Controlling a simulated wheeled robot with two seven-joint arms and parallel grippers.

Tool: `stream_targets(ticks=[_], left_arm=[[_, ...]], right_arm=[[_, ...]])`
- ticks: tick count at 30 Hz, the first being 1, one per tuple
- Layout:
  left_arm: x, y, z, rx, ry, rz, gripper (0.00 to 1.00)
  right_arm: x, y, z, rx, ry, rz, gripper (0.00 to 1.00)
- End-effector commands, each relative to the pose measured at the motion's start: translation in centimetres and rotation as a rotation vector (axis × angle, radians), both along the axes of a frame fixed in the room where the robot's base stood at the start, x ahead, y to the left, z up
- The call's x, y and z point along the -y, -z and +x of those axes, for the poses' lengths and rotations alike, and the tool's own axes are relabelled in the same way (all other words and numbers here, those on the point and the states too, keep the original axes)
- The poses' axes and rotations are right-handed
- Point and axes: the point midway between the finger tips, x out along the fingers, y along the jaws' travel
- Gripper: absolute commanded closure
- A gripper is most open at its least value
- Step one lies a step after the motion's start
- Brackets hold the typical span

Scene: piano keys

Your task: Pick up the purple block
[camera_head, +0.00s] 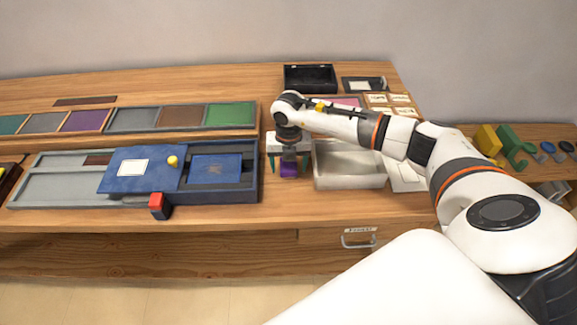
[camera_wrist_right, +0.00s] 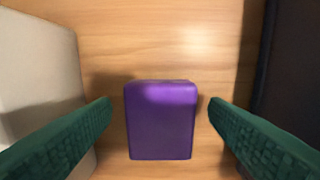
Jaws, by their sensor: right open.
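The purple block (camera_wrist_right: 160,122) stands on the wooden table, centred between my right gripper's two green fingers in the right wrist view. In the head view the block (camera_head: 289,170) shows under the gripper, partly covered by it. My right gripper (camera_head: 289,164) points down over the block, with a finger on each side. It is open, and in the right wrist view (camera_wrist_right: 160,112) a gap shows between each fingertip and the block. My left gripper is not in view.
A pale bin (camera_head: 349,178) stands close to the right of the block, and a dark blue case (camera_head: 222,195) close to the left. A red-topped block (camera_head: 157,201) sits at the case's front. Bare table (camera_head: 285,212) lies in front of the purple block.

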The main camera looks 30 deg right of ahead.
Motion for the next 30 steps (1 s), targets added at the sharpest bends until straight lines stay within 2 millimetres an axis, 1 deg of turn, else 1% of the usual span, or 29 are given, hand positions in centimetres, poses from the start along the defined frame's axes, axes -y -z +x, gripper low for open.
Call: stream_targets(ticks=[1,2,3,10,11,17,20,23,30], left_arm=[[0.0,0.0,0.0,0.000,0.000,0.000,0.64],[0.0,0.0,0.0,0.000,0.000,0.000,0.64],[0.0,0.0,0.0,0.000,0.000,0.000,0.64],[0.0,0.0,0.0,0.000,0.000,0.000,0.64],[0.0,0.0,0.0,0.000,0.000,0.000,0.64],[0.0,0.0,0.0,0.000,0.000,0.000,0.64],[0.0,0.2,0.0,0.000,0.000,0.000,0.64],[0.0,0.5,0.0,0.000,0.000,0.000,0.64],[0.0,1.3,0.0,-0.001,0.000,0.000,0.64]], right_arm=[[0.0,0.0,0.0,0.000,0.000,0.000,0.31],[0.0,0.0,0.0,0.000,0.000,0.000,0.34],[0.0,0.0,0.0,0.000,0.000,0.000,0.41],[0.0,-0.1,0.0,0.000,0.000,0.000,0.78],[0.0,-0.1,0.0,0.001,0.000,0.001,0.80],[0.0,-0.1,0.0,0.001,0.000,0.001,0.80],[0.0,-0.8,0.1,0.003,-0.001,0.001,0.80],[0.0,-2.2,0.1,0.004,-0.001,0.001,0.80],[0.0,-7.1,0.1,0.004,0.000,0.001,0.80]])
